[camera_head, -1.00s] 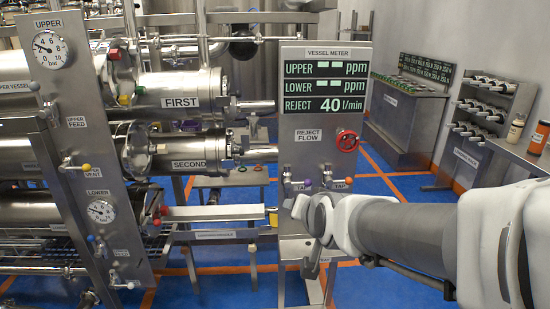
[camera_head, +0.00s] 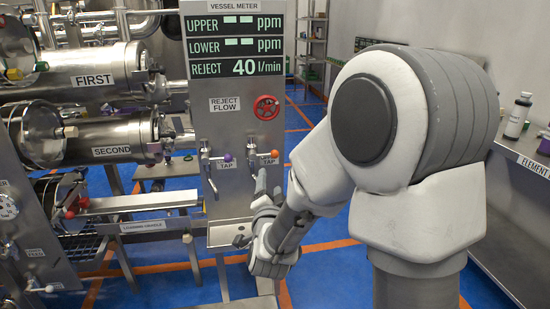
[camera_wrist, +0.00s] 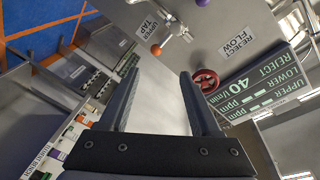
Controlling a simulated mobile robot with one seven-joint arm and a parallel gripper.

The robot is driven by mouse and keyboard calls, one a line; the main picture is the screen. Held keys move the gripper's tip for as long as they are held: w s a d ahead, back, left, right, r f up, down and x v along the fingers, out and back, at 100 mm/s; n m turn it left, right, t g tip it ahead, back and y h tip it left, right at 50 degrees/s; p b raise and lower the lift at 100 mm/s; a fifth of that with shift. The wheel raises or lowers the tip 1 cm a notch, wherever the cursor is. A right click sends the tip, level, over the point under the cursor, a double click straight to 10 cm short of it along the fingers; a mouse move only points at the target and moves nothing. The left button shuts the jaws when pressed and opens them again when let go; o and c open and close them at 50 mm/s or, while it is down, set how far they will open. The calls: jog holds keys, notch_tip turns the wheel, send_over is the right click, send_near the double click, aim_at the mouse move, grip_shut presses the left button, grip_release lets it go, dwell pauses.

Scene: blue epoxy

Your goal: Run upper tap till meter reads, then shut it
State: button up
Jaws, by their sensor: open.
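The upper tap (camera_head: 270,154) has an orange knob and sits on the right of the grey meter panel, under the red wheel. In the wrist view the orange knob (camera_wrist: 155,50) is beside a label reading UPPER TAP. A purple-knobbed tap (camera_head: 227,158) is to its left. The meter display (camera_head: 235,45) shows dashes for UPPER and LOWER ppm, and REJECT 40 l/min. My gripper (camera_head: 265,190) is just below the orange tap in the head view. In the wrist view my gripper (camera_wrist: 160,78) is open and empty, its fingers apart from the orange knob.
The red wheel (camera_head: 266,107) is on the panel above the taps. Steel vessels (camera_head: 105,140) and pipes fill the left. A bench with a brown bottle (camera_head: 518,115) is at the right. Blue floor shows beneath the panel.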

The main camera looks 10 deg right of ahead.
aim_at(274, 157)
jog(key=w+d, duration=0.1)
jog(key=w, duration=0.4)
jog(key=w+d, duration=0.2)
jog(key=w, duration=0.4)
jog(key=w+d+b, duration=0.1)
jog(key=w, duration=0.5)
jog(key=shift+w+d+f, duration=0.15)
jog(key=shift+f, duration=0.15)
grip_shut()
dwell(0.9)
